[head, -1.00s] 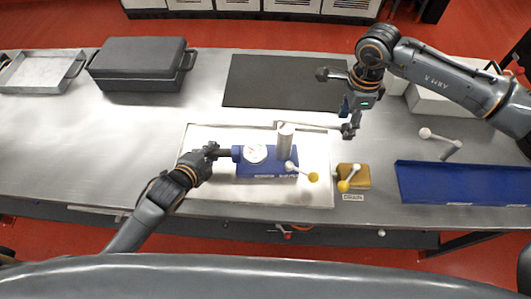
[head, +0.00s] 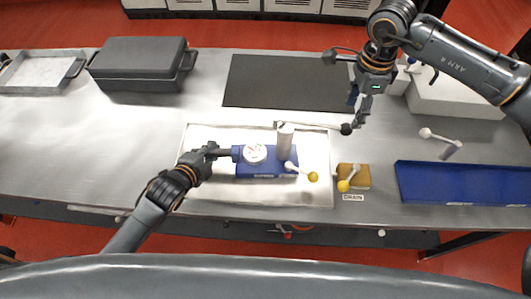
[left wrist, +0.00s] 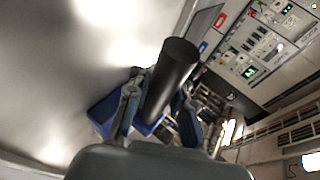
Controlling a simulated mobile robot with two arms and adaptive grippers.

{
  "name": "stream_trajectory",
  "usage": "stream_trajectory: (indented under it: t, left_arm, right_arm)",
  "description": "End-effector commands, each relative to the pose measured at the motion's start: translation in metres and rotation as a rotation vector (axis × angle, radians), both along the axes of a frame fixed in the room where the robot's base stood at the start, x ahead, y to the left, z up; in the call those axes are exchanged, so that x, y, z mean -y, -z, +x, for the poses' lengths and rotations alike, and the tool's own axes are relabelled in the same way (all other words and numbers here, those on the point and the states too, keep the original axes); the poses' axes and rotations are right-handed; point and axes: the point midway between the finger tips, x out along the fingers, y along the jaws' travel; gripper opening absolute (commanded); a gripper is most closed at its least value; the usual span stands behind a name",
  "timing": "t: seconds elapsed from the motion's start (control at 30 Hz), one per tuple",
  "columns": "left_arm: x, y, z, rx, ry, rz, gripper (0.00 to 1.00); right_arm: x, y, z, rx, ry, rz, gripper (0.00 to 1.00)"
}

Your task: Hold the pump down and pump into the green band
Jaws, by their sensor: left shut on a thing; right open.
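The pump (head: 250,170) is a blue block on a pale tray (head: 310,190), with a grey upright cylinder (head: 285,142) and a round white gauge (head: 255,153). The gauge's needle and any green band are too small to read. A thin pump lever (head: 310,126) runs right from the cylinder to a black knob (head: 346,129). My left gripper (head: 212,153) is shut on the dark bar at the pump's left end; the bar (left wrist: 172,72) also shows between the fingers in the left wrist view. My right gripper (head: 359,122) is open, just right of the knob; contact is unclear.
A yellow-knobbed valve lever (head: 302,171) sits on the pump's front right. A brown block (head: 361,172) with a yellow-knobbed lever stands right of the tray, behind a DRAIN label (head: 353,197). A blue tray (head: 455,190) lies further right. A dark mat (head: 285,82) lies behind.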

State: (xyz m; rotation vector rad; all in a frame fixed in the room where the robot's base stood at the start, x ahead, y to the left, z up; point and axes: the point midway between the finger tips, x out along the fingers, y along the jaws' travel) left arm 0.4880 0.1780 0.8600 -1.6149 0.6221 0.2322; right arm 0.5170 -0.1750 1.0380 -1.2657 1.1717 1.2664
Motion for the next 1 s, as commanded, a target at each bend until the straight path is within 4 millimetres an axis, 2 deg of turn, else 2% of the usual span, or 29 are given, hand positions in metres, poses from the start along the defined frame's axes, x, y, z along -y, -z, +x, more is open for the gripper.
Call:
stream_trajectory:
  t: [0.3, 0.5, 0.93, 0.97, 1.0]
  left_arm:
    - [-0.001, -0.001, 0.001, 0.004, 0.0, 0.004, 0.0]
    - [-0.001, -0.001, 0.001, 0.003, 0.0, 0.004, 0.0]
    - [-0.001, -0.001, 0.001, 0.003, 0.0, 0.003, 0.0]
    - [-0.001, -0.001, 0.001, 0.003, 0.0, 0.003, 0.0]
    - [-0.001, -0.001, 0.001, 0.003, 0.0, 0.003, 0.0]
  right_arm:
    - [0.0, 0.047, -0.001, -0.003, 0.0, -0.001, 0.53]
    - [0.0, 0.067, -0.001, -0.002, 0.0, 0.0, 0.53]
    - [0.0, 0.074, 0.0, 0.001, -0.001, 0.0, 0.53]
    - [0.0, 0.074, 0.0, 0.001, -0.001, 0.0, 0.51]
    - [0.0, 0.074, 0.0, 0.001, -0.001, 0.0, 0.43]
